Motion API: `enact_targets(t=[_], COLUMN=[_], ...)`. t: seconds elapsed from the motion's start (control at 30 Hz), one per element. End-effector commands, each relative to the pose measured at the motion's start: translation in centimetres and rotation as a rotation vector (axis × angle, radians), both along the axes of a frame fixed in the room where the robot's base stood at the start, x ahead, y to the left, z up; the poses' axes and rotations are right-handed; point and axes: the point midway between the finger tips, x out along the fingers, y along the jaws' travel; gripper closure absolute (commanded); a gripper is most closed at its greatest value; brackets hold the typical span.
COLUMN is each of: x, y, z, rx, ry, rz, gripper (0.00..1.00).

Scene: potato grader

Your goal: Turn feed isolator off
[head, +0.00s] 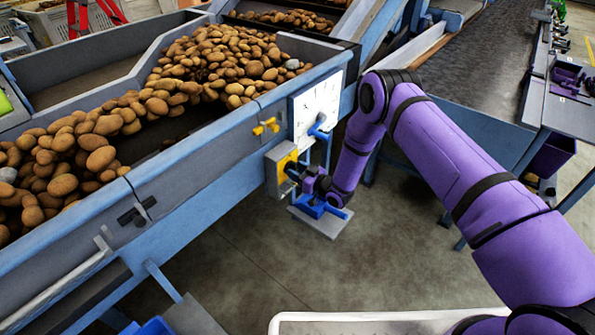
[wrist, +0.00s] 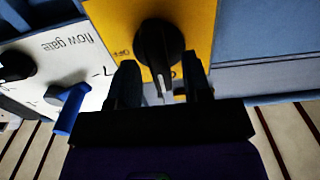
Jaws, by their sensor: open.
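The feed isolator is a yellow plate (wrist: 202,22) with a black rotary knob (wrist: 158,48) in the wrist view. The wrist picture shows its lettering upside down. "OFF" reads to the left of the knob; another label at lower right is mostly hidden by a finger. A pale mark on the knob points down in the picture. My gripper (wrist: 161,75) is open, one finger on each side of the knob's lower part; contact cannot be told. In the head view the yellow isolator box (head: 283,162) is on the grader's side, with my gripper (head: 297,174) at its face.
A white "flow gate" panel (wrist: 42,68) with a blue lever (wrist: 70,108) is close on the left in the wrist view. In the head view, yellow knobs (head: 266,127) sit above the isolator. Potatoes (head: 215,65) fill the hopper. The floor (head: 240,260) in front is clear.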

Motion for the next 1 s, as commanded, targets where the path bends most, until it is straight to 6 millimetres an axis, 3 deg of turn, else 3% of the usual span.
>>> enact_targets(t=[0.17,0.37,0.73,1.0], x=[0.0,-0.01,0.05,0.16], y=[0.0,-0.01,-0.09,-0.23], z=[0.0,0.01,0.01,-0.01], rx=[0.0,0.0,0.026,0.13], ry=[0.0,0.0,0.033,0.165], rz=[0.0,0.0,-0.001,-0.002], gripper=[0.55,1.0,1.0,1.0])
